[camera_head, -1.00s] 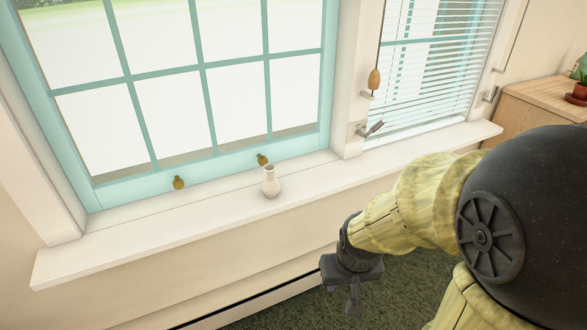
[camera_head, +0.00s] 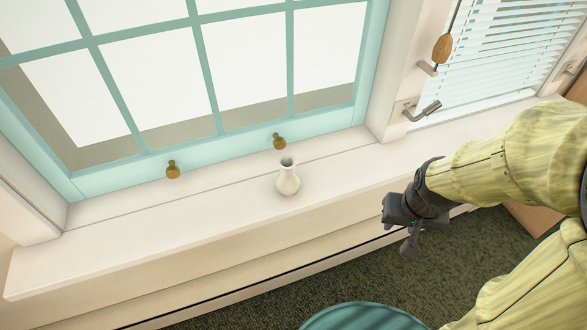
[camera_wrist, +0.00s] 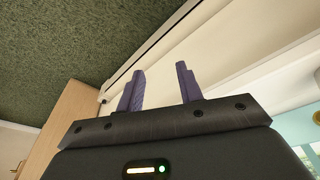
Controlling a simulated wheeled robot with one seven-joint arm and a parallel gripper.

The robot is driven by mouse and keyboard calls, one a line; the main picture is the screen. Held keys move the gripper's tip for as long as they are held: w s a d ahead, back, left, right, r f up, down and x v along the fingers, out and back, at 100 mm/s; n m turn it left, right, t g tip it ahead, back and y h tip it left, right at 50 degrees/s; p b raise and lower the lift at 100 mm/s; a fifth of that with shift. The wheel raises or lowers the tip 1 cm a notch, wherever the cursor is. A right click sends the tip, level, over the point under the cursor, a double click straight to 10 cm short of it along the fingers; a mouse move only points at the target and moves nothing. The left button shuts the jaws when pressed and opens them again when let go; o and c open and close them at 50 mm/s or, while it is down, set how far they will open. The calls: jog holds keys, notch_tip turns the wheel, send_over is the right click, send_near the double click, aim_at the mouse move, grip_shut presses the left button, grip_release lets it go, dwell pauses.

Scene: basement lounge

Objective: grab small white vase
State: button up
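The small white vase (camera_head: 288,178) stands upright on the white windowsill (camera_head: 130,238), below the teal window frame, in the head view. My gripper (camera_head: 408,250) is to the right of the vase, in front of the sill's edge and apart from the vase. In the wrist view the two purple fingers of my gripper (camera_wrist: 160,90) stand apart with nothing between them. The vase does not show in the wrist view.
Two brass window knobs (camera_head: 279,141) sit on the frame behind the vase. A window crank (camera_head: 423,110) and a hanging wooden pull (camera_head: 443,48) are to the right. A round teal object (camera_head: 362,317) is at the bottom edge. The sill around the vase is clear.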

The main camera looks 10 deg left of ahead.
jog(key=shift+o, duration=1)
jog(key=s+a+r+n+t+h+p, duration=0.2)
jog(key=a+n+t+h+p, duration=0.1)
jog(key=a+n, duration=0.6)
jog(key=s+a+r+n+t+h+p, duration=0.2)
jog(key=a+n+t+p, duration=0.3)
jog(key=a+n, duration=0.5)
jog(key=s+a+r+n+t+h+p, duration=0.3)
jog(key=a+n, duration=0.6)
jog(key=a, duration=0.5)
jog(key=shift+a+n+t+h+p, duration=0.3)
jog(key=shift+t+h+p, duration=0.3)
jog(key=shift+t+p, duration=0.4)
